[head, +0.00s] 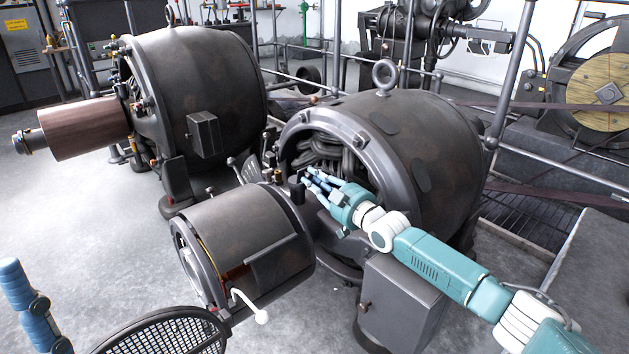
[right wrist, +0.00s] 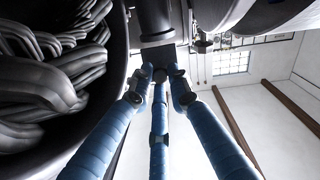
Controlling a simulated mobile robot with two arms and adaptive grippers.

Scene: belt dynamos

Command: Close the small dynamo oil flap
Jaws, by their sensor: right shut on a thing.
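The small dynamo (head: 415,130) stands right of centre, with its open end and coils facing left. My right gripper (head: 312,181) is at the lower edge of that open end, with its fingers closed on a small dark upright piece (head: 297,190), which looks like the oil flap. In the right wrist view the blue fingers (right wrist: 160,74) meet at the lower end of this dark piece (right wrist: 157,32). The fingertips partly cover it, and I cannot tell how far the flap is open. Blue finger parts of my left gripper (head: 22,292) show at the lower left, apart from everything.
A dark drum (head: 245,235) with a white-knobbed lever (head: 250,305) stands in front of the dynamo. A second, larger dynamo (head: 200,85) is behind left. A dark box (head: 400,300) sits under my right arm. Bare floor (head: 70,210) lies at the left.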

